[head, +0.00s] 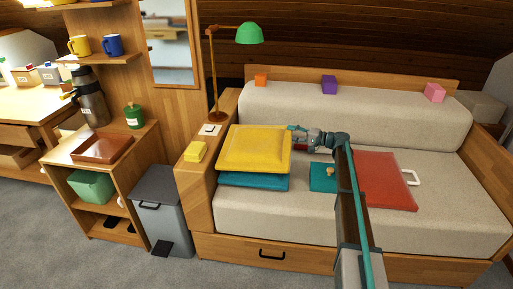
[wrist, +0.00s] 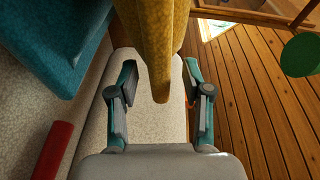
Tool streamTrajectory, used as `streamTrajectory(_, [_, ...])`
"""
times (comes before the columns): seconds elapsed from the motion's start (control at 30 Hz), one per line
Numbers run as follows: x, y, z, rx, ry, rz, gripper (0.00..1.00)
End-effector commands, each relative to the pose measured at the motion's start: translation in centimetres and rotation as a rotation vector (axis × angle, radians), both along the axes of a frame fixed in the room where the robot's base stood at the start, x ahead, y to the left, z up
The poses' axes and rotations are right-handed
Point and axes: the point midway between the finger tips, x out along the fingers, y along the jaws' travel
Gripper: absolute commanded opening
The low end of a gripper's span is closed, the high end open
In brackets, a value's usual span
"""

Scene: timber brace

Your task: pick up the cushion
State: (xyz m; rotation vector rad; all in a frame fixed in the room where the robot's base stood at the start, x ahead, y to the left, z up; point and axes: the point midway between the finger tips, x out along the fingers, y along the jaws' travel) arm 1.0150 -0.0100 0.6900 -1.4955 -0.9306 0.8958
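The yellow cushion (head: 255,148) lies flat on top of a teal cushion (head: 253,181) at the left end of the sofa seat. My gripper (head: 296,136) is at the yellow cushion's right edge, near its back corner, in the head view. In the wrist view my gripper (wrist: 160,75) is open, with the yellow cushion's edge (wrist: 157,40) between its two fingers. Gaps show on both sides of the edge, so neither finger appears to press on it. The teal cushion (wrist: 60,40) is left of the fingers in the wrist view.
A red folder-like item (head: 384,182) with a white handle and a small teal item (head: 322,178) lie on the seat. Orange (head: 261,80), purple (head: 329,85) and pink (head: 434,92) blocks sit along the backrest top. A green lamp (head: 249,34) and yellow block (head: 196,152) are at left.

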Motion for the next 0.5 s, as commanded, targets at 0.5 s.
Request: streamTrajectory(0.5, [-0.01, -0.02, 0.08, 0.002, 0.000, 0.000, 0.00])
